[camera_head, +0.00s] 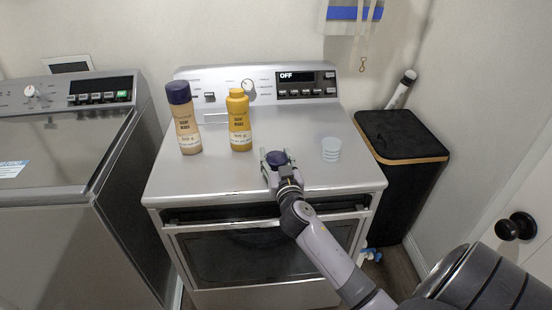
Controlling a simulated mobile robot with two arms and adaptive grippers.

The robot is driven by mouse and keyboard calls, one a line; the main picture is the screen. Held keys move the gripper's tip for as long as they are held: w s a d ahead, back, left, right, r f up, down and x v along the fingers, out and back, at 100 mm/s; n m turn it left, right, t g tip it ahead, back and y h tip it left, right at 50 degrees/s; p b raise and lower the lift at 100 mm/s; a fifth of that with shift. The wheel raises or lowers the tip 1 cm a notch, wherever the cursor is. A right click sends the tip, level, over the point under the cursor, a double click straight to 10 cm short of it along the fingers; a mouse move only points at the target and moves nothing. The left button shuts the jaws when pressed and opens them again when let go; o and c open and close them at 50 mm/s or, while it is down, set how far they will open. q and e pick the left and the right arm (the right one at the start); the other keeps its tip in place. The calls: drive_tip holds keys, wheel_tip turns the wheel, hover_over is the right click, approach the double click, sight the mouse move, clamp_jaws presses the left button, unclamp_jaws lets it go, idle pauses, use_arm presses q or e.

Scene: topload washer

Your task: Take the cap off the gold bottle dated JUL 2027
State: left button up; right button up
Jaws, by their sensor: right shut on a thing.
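A tan bottle (186,128) with a dark purple cap (179,93) stands upright on the dryer top, at the left. A golden-yellow bottle (240,128) with a yellow cap (237,93) stands upright to its right. Both caps are on. Both have pale labels with print too small for me to read a date. My right gripper (275,162) is over the front middle of the dryer top, shut on a dark blue round cap-like thing (277,158). My gripper and arm hide whatever is below it. My left gripper is not in view.
A small pale blue cup (331,149) stands on the dryer top (220,177), right of my gripper. The dryer's control panel (305,85) reads OFF. A washer (60,150) is at the left, a black bin (400,140) at the right. The dryer top's front left is clear.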

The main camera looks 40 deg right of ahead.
drive_tip(key=shift+f, duration=0.15)
drive_tip(key=o, duration=1.3)
drive_tip(key=shift+c, duration=0.2)
drive_tip(key=shift+r, duration=0.2)
